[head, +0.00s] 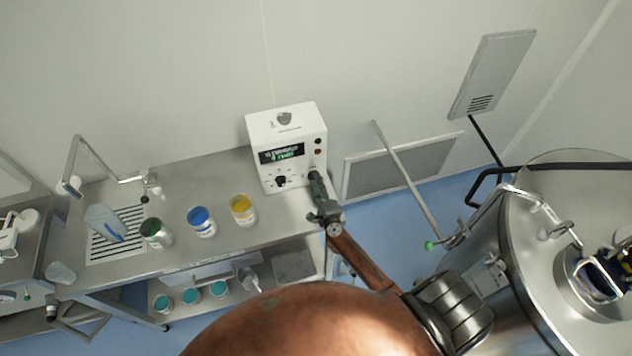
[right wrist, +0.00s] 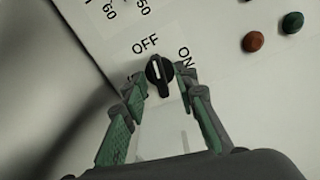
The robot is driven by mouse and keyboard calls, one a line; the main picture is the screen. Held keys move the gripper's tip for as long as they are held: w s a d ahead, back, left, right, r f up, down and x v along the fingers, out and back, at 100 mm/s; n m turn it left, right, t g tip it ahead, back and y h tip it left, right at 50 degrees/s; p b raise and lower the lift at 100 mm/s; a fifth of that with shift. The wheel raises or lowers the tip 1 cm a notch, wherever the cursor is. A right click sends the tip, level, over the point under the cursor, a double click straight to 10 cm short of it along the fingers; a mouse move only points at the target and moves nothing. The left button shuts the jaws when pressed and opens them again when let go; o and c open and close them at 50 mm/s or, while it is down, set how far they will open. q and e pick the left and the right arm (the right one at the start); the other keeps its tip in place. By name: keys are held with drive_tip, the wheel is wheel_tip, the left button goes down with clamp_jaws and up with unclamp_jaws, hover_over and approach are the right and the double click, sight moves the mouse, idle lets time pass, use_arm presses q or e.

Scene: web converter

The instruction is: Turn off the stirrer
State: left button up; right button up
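The white control box (head: 287,125) stands on the right end of the steel bench against the wall. Its display (head: 282,154) is lit with green text. The black rotary knob (right wrist: 159,77) shows in the right wrist view, below the OFF and ON labels, and its white pointer mark appears turned more towards OFF. My right gripper (right wrist: 167,88) is open, with its green-padded fingers on either side of the knob. In the head view my right gripper (head: 316,182) is at the box's lower right front and hides this knob. My left gripper is not in view.
An orange-red button (right wrist: 254,41) and a green button (right wrist: 292,22) sit right of the knob. Yellow (head: 243,210), blue (head: 202,222) and green (head: 156,233) jars stand on the bench. A large steel vessel (head: 500,250) stands at the right.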

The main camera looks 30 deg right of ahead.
drive_tip(key=shift+w, duration=0.2)
drive_tip(key=shift+c, duration=0.3)
clamp_jaws()
